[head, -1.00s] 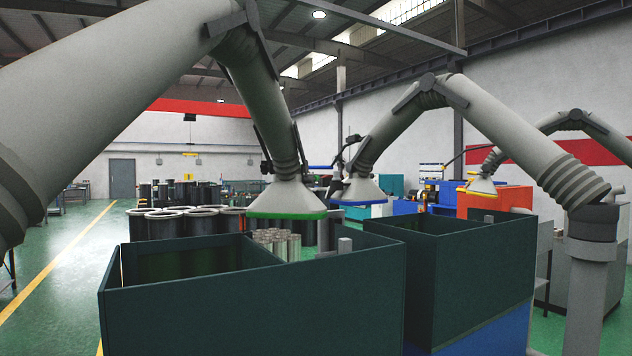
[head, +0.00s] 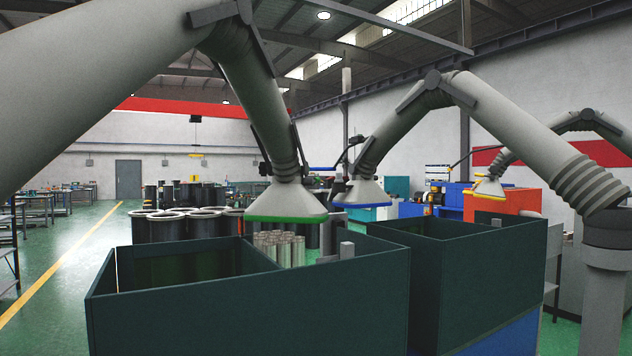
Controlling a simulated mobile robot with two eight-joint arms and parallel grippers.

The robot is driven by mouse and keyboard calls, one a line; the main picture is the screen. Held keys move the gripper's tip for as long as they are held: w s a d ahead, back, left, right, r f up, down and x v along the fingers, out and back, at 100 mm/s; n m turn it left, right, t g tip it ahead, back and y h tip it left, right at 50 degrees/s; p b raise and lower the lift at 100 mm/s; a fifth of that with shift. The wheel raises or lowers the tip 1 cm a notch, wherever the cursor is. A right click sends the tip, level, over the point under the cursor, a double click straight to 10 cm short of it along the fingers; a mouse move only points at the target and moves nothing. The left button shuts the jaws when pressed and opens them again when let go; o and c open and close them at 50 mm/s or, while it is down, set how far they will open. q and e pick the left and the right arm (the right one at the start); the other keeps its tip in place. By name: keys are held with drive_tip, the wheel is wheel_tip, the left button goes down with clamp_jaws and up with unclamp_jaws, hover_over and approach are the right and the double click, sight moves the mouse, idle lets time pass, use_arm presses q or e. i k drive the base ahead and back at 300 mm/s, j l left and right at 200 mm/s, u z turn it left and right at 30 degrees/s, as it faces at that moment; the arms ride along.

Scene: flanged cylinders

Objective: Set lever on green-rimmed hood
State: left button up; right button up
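The green-rimmed hood (head: 287,203) hangs left of centre in the head view, at the end of a thick grey jointed duct (head: 250,80). Its flared pale skirt ends in a bright green rim, above the dark green bins. A small dark fitting (head: 265,168) sits on the left side of its neck; it may be the lever, but it is too small to tell its setting. Neither of my grippers shows, and nothing touches the hood.
Dark green open-topped bins (head: 240,315) fill the near foreground below the hood. A blue-rimmed hood (head: 362,194) and a yellow-rimmed hood (head: 489,188) hang farther right. Pale cylinders (head: 280,246) and dark flanged cylinders (head: 183,226) stand behind. Green floor is free at left.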

sight(307, 180)
drive_tip(key=i+l+u, duration=0.2)
drive_tip(key=i+l, duration=0.7)
